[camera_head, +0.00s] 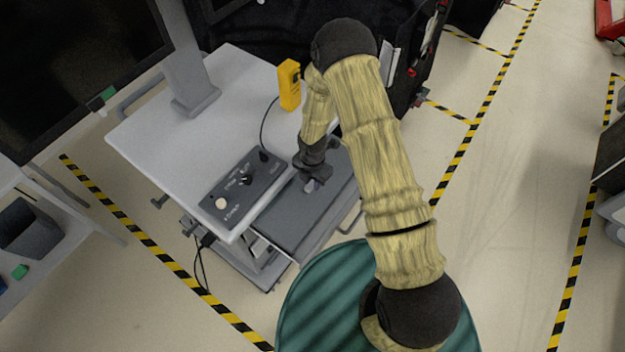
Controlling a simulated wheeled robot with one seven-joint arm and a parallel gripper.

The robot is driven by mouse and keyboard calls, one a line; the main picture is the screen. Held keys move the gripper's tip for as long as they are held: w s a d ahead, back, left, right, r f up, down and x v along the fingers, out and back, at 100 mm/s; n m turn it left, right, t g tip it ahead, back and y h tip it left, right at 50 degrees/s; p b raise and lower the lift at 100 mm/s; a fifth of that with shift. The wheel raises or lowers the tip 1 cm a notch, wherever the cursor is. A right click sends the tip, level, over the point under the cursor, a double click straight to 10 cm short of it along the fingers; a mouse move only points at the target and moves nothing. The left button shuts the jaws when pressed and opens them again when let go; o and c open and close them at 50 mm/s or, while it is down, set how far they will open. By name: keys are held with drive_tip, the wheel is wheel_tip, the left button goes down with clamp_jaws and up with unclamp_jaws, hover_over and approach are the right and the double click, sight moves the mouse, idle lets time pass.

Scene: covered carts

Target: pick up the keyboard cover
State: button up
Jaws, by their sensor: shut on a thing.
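The keyboard cover (285,222) is a flat dark grey panel along the front side of the white-topped cart (195,120). My gripper (313,184) is over the cover, pointing down, at a small light grey piece on it that looks like its handle. The gripper is shut on this part of the cover. The fingertips are small and partly hidden by the dark wrist. I cannot tell whether the cover is raised from the cart.
A dark control box (243,192) with knobs sits beside the cover, wired to a yellow device (289,85). A monitor (75,70) stands at left. A grey bin (32,228) is at far left. Striped floor tape borders open floor at right.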

drive_tip(key=shift+r+p, duration=0.6)
drive_tip(key=shift+r, duration=0.3)
drive_tip(key=shift+s+d+b, duration=0.25)
drive_tip(key=shift+s+d, duration=0.3)
drive_tip(key=shift+d, duration=0.2)
drive_tip(key=shift+s+d+b, duration=0.2)
drive_tip(key=shift+s+d, duration=0.35)
drive_tip(key=shift+d, duration=0.15)
idle(0.3)
wheel_tip(320, 180, up, 9)
drive_tip(key=p, duration=0.7)
idle(3.0)
idle(0.7)
